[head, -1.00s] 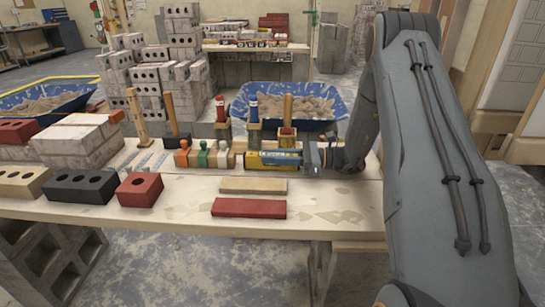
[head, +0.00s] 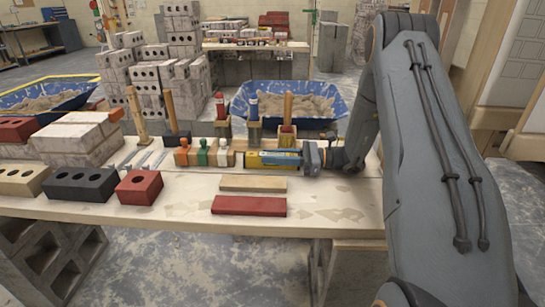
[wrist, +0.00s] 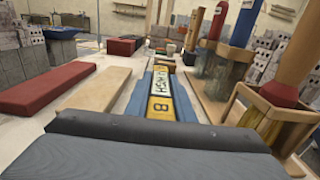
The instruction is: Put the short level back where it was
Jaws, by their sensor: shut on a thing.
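The short level is a blue and yellow bar (head: 272,158) with a printed label. In the head view it lies lengthwise across the picture, low over the middle of the bench. My gripper (head: 308,158) is at its right end and is shut on it. In the wrist view the level (wrist: 162,100) points away from the jaws (wrist: 160,138). The jaws hide its near end. I cannot tell whether its underside touches the bench.
A tan strip (head: 253,184) and a red slab (head: 249,205) lie in front of the level. Handled tools in wooden holders (head: 287,140) stand close behind it. Several small handled tools (head: 203,153) stand to its left. The bench top (head: 340,200) is clear at front right.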

